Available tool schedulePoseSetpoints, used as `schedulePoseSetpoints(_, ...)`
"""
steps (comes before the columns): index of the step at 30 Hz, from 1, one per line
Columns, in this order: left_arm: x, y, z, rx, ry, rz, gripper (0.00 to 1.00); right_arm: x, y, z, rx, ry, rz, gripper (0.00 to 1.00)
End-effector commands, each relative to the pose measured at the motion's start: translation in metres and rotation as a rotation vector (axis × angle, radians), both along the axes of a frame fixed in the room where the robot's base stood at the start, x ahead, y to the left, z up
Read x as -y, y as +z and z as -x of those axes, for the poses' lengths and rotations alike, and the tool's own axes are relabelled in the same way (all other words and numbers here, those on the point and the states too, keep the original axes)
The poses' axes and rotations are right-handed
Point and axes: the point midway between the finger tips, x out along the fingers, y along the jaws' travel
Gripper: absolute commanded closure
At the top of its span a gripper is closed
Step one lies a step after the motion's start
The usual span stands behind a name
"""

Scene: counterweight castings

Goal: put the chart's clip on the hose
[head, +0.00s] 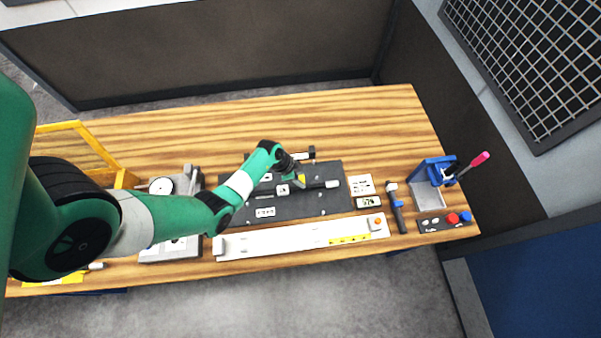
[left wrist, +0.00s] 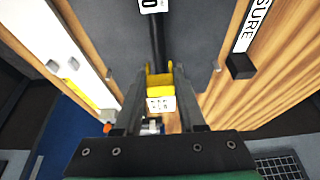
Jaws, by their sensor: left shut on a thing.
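My left gripper (head: 297,180) is over the dark mat (head: 325,203) at the middle of the table. It is shut on a yellow clip with a white printed face (left wrist: 160,104); a bit of its yellow shows in the head view (head: 300,178). The black hose (left wrist: 157,42) runs along the mat, and in the left wrist view it lines up with the clip's two prongs. I cannot tell whether the clip touches the hose or is still above it. The chart (head: 360,185) is a white printed card right of the mat. My right gripper is not in view.
A small number plate (head: 369,202) lies below the chart. A long white rail (head: 300,238) runs along the front edge. A dark tool (head: 396,206), a blue-and-grey holder (head: 430,185) and a button box (head: 446,221) stand at the right. The table's back is clear.

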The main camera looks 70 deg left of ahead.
Motion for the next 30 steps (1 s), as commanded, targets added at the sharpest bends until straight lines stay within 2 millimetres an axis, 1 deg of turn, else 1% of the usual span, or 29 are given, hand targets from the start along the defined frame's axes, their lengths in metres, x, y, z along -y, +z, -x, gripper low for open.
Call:
schedulePoseSetpoints(1, 0.000, -0.011, 0.000, 0.000, 0.000, 0.000, 0.92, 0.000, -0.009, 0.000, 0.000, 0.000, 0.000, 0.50)
schedulePoseSetpoints(3, 0.000, -0.019, 0.000, 0.001, 0.000, -0.001, 0.92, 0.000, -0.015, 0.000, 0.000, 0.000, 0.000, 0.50)
schedulePoseSetpoints(10, 0.000, -0.035, -0.001, 0.001, 0.000, -0.001, 0.92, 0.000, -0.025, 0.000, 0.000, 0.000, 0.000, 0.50)
schedulePoseSetpoints(14, 0.000, -0.037, -0.001, 0.001, -0.001, -0.001, 0.92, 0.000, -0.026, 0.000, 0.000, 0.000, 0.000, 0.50)
schedulePoseSetpoints(30, 0.000, -0.036, 0.000, 0.001, -0.001, -0.001, 0.92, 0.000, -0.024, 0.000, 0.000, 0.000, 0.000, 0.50)
